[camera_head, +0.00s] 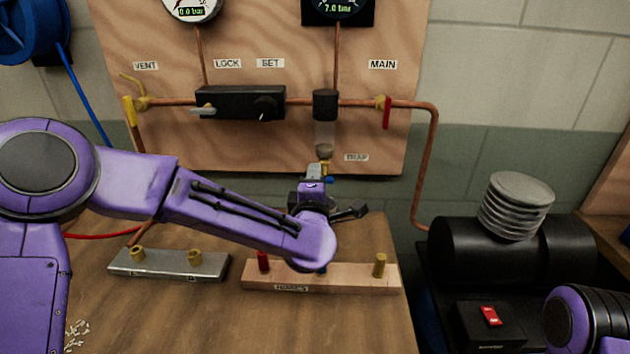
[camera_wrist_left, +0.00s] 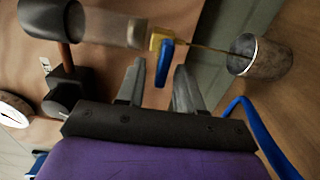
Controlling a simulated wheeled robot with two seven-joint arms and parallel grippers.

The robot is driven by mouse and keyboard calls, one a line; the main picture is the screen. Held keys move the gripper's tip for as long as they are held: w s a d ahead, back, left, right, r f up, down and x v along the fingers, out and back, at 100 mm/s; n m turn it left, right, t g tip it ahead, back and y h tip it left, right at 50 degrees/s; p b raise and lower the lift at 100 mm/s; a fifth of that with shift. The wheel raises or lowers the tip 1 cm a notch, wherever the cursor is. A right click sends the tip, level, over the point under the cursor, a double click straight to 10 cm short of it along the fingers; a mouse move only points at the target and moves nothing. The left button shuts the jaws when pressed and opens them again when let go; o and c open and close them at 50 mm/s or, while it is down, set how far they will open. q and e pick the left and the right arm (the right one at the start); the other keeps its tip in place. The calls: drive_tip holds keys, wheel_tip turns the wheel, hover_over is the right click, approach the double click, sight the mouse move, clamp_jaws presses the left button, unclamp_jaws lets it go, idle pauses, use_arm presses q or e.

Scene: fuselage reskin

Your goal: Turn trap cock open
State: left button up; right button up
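The trap cock is a small brass valve with a blue lever (camera_wrist_left: 165,63), below the clear trap bowl (camera_wrist_left: 112,28) in the left wrist view. In the head view the bowl (camera_head: 325,135) hangs above my left gripper (camera_head: 318,171), which mostly hides the cock. In the wrist view the fingers of my left gripper (camera_wrist_left: 159,78) are apart, with the blue lever between their tips. The lever is close to the right-hand finger; I cannot tell whether they touch. A thin brass-coloured line runs from the cock towards a grey metal cup (camera_wrist_left: 262,58). My right gripper is out of view.
The panel carries a yellow vent handle (camera_head: 130,110), a black regulator (camera_head: 240,103) and a red main handle (camera_head: 387,112). On the bench are a metal block (camera_head: 170,265) and a wooden rack (camera_head: 330,279). A black compressor (camera_head: 470,250) stands at right. A blue hose (camera_wrist_left: 270,140) runs near my gripper.

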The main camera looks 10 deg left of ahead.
use_arm(q)
drive_tip(key=b+v, duration=0.2)
drive_tip(key=v, duration=0.8)
drive_tip(key=shift+s, duration=0.15)
